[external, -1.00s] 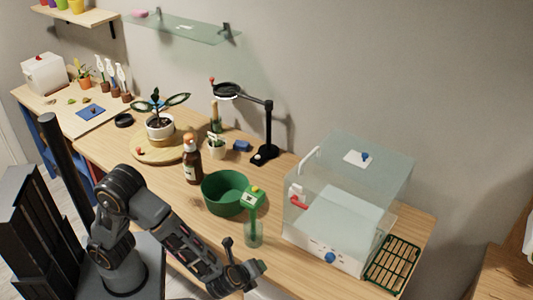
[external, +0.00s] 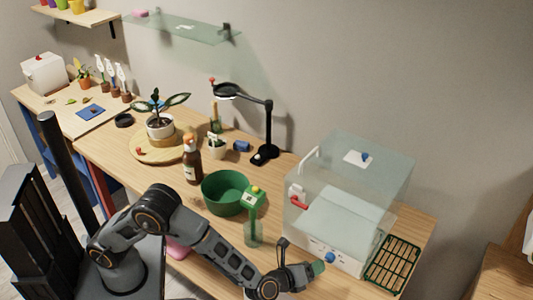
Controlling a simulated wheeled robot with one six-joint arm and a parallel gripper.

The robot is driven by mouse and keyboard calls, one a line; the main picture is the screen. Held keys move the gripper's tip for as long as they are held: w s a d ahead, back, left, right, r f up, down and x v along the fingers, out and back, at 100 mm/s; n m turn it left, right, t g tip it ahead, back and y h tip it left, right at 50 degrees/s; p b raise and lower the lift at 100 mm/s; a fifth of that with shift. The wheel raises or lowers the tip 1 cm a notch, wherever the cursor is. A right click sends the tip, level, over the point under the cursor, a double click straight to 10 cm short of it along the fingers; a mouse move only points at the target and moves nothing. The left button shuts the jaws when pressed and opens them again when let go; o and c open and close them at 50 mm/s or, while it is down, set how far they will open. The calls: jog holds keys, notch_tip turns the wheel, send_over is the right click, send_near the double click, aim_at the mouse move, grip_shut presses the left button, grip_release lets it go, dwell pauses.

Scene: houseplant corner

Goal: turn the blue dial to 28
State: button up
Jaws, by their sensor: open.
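The blue dial (external: 330,257) is on the white front panel of the clear-walled box (external: 348,205) at the right of the table. Small marks show on the panel beside it, too small to read, so I cannot tell the dial's setting. My gripper (external: 318,268) is just left of and slightly below the dial in the picture, with its tip pointing right toward the panel. It is open and appears empty. The gap between its fingers is too small to make out, and I cannot tell whether it touches the panel.
A green-topped probe (external: 254,198) stands in a clear holder left of the box. A green bowl (external: 223,193), brown bottle (external: 192,166) and magnifier lamp (external: 268,130) are farther back.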

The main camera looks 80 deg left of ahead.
aim_at(328, 260)
jog(key=shift+p+x, duration=0.35)
jog(key=shift+x, duration=2.6)
jog(key=c, duration=0.9)
